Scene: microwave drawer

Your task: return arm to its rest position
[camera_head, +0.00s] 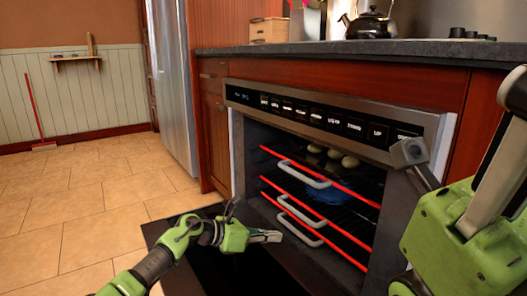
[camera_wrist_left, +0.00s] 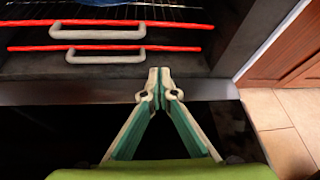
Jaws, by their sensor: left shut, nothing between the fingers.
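My left gripper (camera_head: 270,236) is shut and empty, its fingertips meeting at a point in the left wrist view (camera_wrist_left: 160,82). In the head view it hangs above the lowered dark oven door (camera_head: 165,232), in front of the open oven (camera_head: 335,132). The racks' red front bars (camera_head: 345,186) carry grey handles (camera_head: 303,173). In the left wrist view the handles (camera_wrist_left: 98,32) lie beyond the fingertips, apart from them. My right arm (camera_head: 460,235) fills the right edge of the head view, a grey end piece by the oven's right side; its finger state is unclear.
Round pale items (camera_head: 333,154) and something blue (camera_head: 318,188) sit inside the oven. A dark counter (camera_head: 370,48) with a kettle (camera_head: 370,22) is above. A fridge (camera_head: 175,80) stands behind left. Tiled floor (camera_head: 80,220) is clear at left.

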